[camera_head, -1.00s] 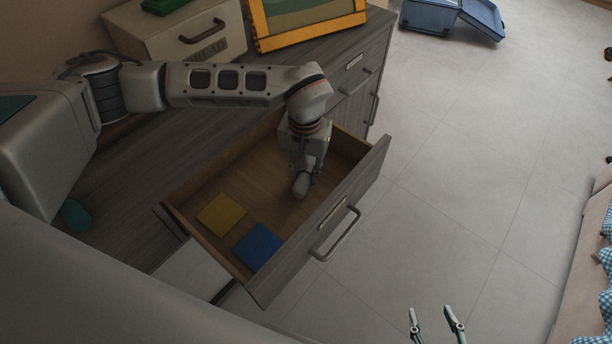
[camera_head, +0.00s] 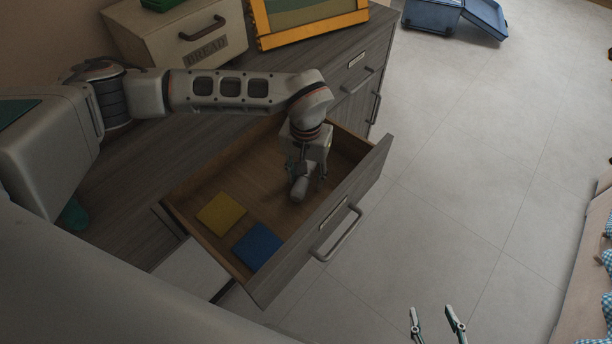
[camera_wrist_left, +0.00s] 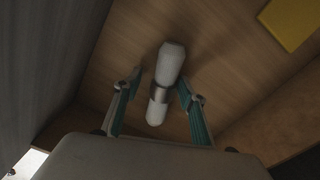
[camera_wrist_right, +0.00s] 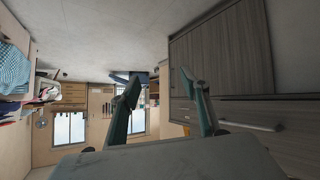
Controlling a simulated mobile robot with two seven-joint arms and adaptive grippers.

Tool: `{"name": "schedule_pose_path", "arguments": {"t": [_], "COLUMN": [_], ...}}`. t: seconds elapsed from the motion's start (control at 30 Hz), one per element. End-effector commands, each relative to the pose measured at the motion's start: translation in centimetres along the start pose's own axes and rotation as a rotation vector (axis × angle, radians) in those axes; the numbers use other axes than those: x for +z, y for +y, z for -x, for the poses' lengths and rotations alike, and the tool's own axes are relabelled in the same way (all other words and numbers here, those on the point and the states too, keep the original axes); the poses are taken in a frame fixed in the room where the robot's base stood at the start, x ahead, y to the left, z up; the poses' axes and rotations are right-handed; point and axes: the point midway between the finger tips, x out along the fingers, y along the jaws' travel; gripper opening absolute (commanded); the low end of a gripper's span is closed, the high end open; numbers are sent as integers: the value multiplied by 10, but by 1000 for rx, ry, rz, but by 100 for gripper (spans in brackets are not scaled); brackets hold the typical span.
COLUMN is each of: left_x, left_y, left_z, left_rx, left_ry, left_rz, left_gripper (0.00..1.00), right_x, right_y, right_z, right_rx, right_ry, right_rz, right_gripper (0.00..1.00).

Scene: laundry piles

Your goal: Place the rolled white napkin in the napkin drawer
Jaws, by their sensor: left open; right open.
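The rolled white napkin (camera_head: 299,188) lies on the floor of the open wooden drawer (camera_head: 335,220), towards its right part. In the left wrist view the napkin (camera_wrist_left: 170,65) has a grey metallic ring around its middle. My left gripper (camera_head: 307,180) is inside the drawer, right over the napkin. Its fingers (camera_wrist_left: 157,92) are spread on both sides of the napkin with gaps, so it is open and not holding it. My right gripper (camera_head: 435,312) is open and empty over the floor, away from the drawer; it also shows in the right wrist view (camera_wrist_right: 162,85).
A yellow folded cloth (camera_head: 221,213) and a blue one (camera_head: 258,246) lie in the drawer's near left part. A bread box (camera_head: 185,40) and a yellow-framed picture (camera_head: 310,22) stand on the counter. A blue open case (camera_head: 455,15) lies on the floor.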

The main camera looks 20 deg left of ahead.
Motion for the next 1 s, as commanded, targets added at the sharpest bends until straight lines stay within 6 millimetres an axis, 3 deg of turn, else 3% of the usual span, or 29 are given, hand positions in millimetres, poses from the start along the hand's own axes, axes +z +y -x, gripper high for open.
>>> {"name": "schedule_pose_path", "arguments": {"t": [0.2, 0.53, 0.73, 1.0], "left_x": [-3, -2, -1, 0], "left_y": [0, 0, 0, 0], "left_z": [39, 102, 118, 120], "left_rx": [0, 1, 0, 0], "left_ry": [12, 8, 3, 1], "left_rz": [1, 0, 0, 0], "left_gripper": [41, 41, 41, 41], "right_x": [-10, -1, 6, 10], "right_y": [5, 7, 4, 2], "right_z": [2, 6, 7, 9], "right_rx": [9, 16, 15, 12], "right_ry": [13, -12, -27, -34], "right_rz": [4, -1, -8, -9], "right_gripper": [46, 46, 46, 46]}}
